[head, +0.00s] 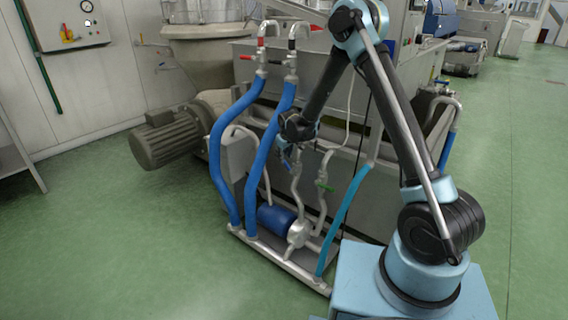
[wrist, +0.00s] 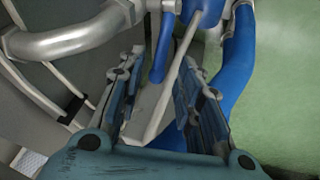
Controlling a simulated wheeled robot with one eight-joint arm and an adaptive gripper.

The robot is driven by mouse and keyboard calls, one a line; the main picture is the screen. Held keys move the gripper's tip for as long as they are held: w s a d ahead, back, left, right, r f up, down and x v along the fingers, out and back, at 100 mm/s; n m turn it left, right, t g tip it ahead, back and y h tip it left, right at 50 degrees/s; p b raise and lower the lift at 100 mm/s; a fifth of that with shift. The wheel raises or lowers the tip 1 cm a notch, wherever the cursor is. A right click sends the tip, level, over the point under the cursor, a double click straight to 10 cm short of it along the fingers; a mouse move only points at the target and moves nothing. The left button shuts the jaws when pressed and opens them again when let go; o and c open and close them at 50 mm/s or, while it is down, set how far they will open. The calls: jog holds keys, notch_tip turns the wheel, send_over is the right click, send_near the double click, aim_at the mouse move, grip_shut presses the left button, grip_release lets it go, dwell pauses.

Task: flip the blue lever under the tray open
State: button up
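The blue lever (wrist: 162,52) shows in the wrist view as a narrow blue handle on a metal pipe fitting, hanging between my fingertips. In the head view a small blue lever (head: 286,165) shows on the pipework just below my wrist. My gripper (wrist: 159,60) is open, with one finger on each side of the lever; I see no clear contact. In the head view my gripper (head: 290,146) is small and dark against the pipes, and its fingers are hard to make out. I cannot make out the tray clearly.
Thick blue hoses (head: 268,145) stand left of my gripper. A green-handled valve (head: 325,186) is to its right. A blue pump motor (head: 276,219) sits below on the metal skid. A grey motor (head: 168,143) is at left. Green floor is clear at the left and right.

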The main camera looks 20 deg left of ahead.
aim_at(286, 164)
jog(key=shift+x, duration=2.8)
grip_shut()
